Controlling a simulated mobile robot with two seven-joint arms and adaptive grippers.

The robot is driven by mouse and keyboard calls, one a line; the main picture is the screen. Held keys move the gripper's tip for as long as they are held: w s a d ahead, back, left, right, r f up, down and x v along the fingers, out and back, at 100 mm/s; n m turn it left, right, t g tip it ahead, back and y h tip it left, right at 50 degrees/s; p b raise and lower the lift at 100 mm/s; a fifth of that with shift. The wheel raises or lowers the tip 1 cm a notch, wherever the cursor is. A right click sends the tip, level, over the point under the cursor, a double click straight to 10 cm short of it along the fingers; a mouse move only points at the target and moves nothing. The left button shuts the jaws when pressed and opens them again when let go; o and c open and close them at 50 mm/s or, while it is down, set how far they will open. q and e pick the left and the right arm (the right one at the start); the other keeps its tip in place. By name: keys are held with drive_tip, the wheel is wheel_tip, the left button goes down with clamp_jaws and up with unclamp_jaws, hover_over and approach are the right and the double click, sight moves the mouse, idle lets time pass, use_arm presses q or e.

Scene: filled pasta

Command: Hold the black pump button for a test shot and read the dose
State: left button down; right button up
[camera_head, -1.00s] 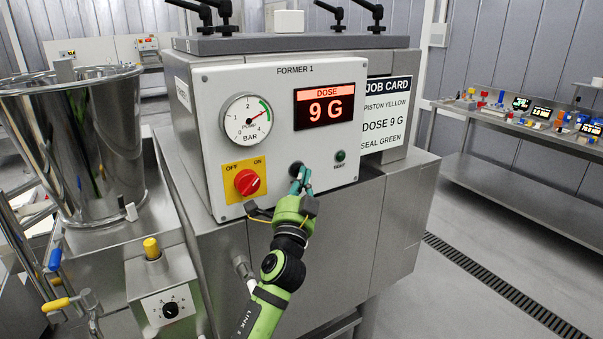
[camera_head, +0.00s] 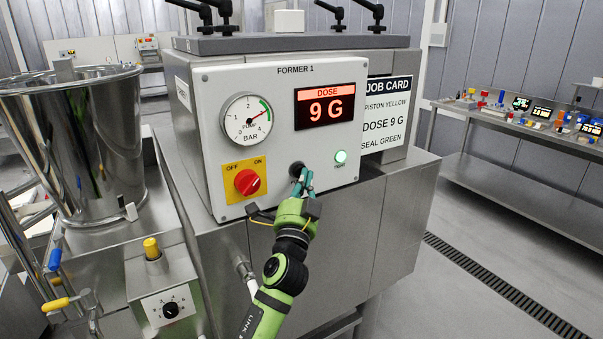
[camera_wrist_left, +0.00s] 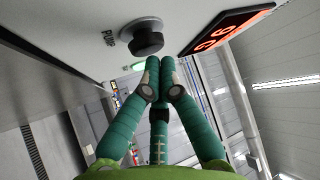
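The black pump button (camera_head: 296,168) sits low on the white panel of the former; it also shows in the left wrist view (camera_wrist_left: 147,40). My left gripper (camera_head: 303,180) is just below and right of it, its teal fingers partly over the button's lower edge. In the left wrist view the fingertips (camera_wrist_left: 162,75) are together, with nothing seen between them; I cannot tell whether they touch the button. The red dose display (camera_head: 325,106) reads 9 G. A lamp (camera_head: 340,156) right of the button glows green. My right gripper is not in view.
A red rotary switch (camera_head: 247,182) and a pressure gauge (camera_head: 247,119) are left of the button. The job card (camera_head: 387,112) says piston yellow, dose 9 g, seal green. A steel hopper (camera_head: 80,140) stands at left. The floor at right is clear.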

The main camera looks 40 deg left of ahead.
use_arm(q)
drive_tip(key=shift+s+d, duration=0.15)
drive_tip(key=shift+d, duration=0.25)
drive_tip(key=d, duration=0.1)
drive_tip(key=s+d, duration=0.1)
drive_tip(key=d, duration=0.1)
drive_tip(key=s+d, duration=0.1)
drive_tip(key=shift+d, duration=0.3)
drive_tip(key=shift+w, duration=0.1)
idle(0.4)
